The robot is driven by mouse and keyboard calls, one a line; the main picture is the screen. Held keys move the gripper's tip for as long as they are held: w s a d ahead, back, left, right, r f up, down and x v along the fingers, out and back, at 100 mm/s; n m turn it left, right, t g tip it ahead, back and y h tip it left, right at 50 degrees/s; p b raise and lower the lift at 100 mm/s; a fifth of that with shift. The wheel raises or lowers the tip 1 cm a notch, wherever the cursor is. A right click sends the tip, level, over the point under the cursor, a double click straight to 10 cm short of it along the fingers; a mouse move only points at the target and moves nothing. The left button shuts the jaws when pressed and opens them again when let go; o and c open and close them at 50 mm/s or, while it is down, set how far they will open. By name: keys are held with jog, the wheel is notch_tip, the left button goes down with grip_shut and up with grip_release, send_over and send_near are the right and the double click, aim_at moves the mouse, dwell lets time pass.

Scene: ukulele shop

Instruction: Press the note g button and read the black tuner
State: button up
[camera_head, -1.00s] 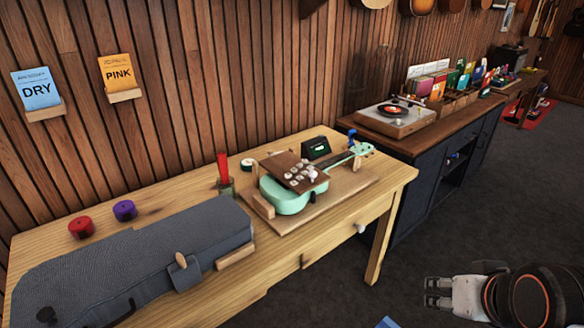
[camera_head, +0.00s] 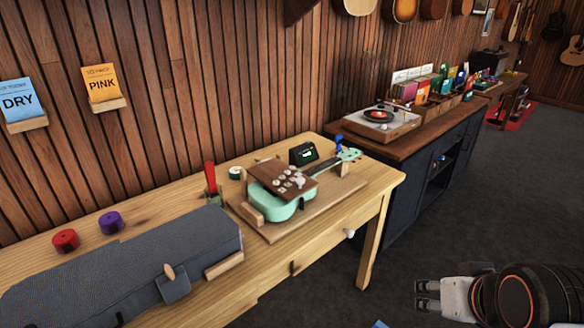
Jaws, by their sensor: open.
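A mint green ukulele (camera_head: 283,208) lies on a wooden board on the workbench, its neck pointing to the right. A brown panel (camera_head: 268,173) with several pale round buttons (camera_head: 289,181) sits over its body; the note labels are too small to read, so I cannot tell which is g. The black tuner (camera_head: 303,154) stands behind the ukulele with a small lit green screen; its reading is not legible. My gripper (camera_head: 421,298) is at the lower right over the dark floor, open and empty, well apart from the bench.
A grey case (camera_head: 125,262) covers the bench's left front. Red (camera_head: 66,240) and purple (camera_head: 111,222) round items sit behind it. A red upright item (camera_head: 210,178) stands left of the ukulele. A record player (camera_head: 377,122) is on the dark cabinet. Floor right of the bench is clear.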

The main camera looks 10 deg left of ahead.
grip_shut()
dwell(1.1)
